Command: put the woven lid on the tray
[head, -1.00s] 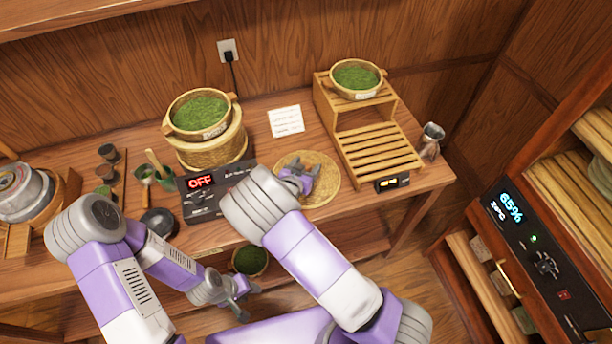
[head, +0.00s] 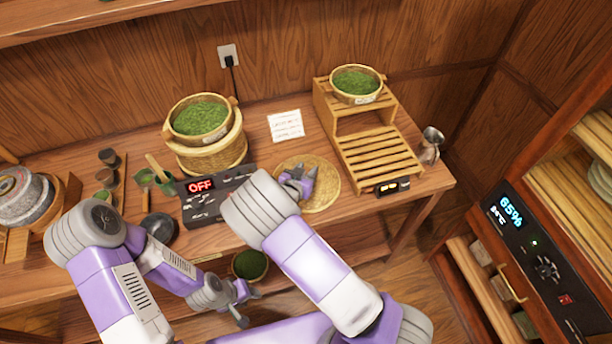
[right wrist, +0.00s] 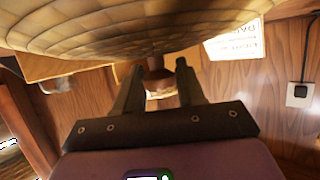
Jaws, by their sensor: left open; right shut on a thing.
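The woven lid (head: 325,193) is a round, flat straw disc at the table's front, left of the slatted rack. My right gripper (head: 303,184) is over its middle and partly hides it. In the right wrist view, the lid (right wrist: 130,30) fills the top and its dark knob (right wrist: 157,82) sits between the fingers. I cannot tell whether the lid touches the table. One round woven tray of green leaf (head: 200,119) sits on a steamer; another (head: 356,84) sits on the rack's upper level. My left gripper (head: 246,303) is open and empty, low before the table.
The control box reading OFF (head: 203,198) stands left of the lid. The slatted rack (head: 375,153) has a bare lower level. A metal cup (head: 431,145) stands right of it. A green-filled basket (head: 250,265) is below the tabletop. A cabinet (head: 530,225) stands right.

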